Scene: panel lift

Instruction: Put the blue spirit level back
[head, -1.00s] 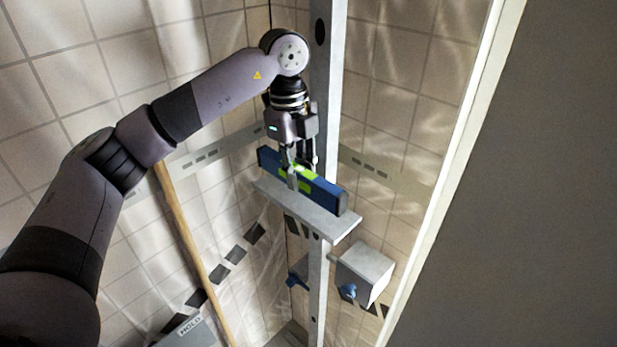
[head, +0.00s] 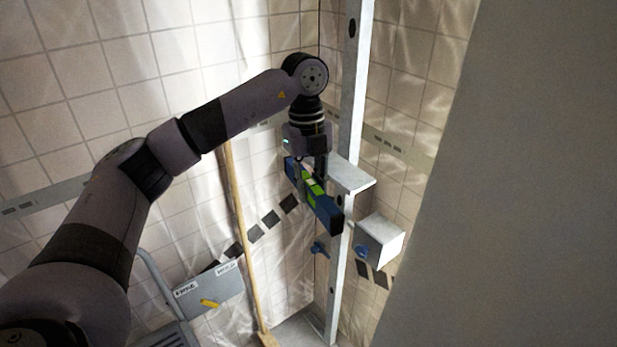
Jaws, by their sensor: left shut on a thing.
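The blue spirit level (head: 326,213), with bright green parts at its middle, is in my left gripper (head: 311,180). The gripper points down and is shut on it. The level is tilted in the picture, its near end lower right, and hangs in front and to the left of the small grey shelf (head: 350,177) on the metal post. It looks clear of the shelf. The gripper hides part of the level's middle. A grey panel (head: 225,290) with two small labels is at lower left, and a yellow piece (head: 210,303) lies on it. My right gripper is not in view.
The metal post (head: 351,110) stands just behind the level. A white box (head: 380,240) and blue clamp-like parts (head: 319,248) sit lower on it. A wooden pole (head: 240,235) leans to the left. A large grey surface (head: 500,200) fills the right side.

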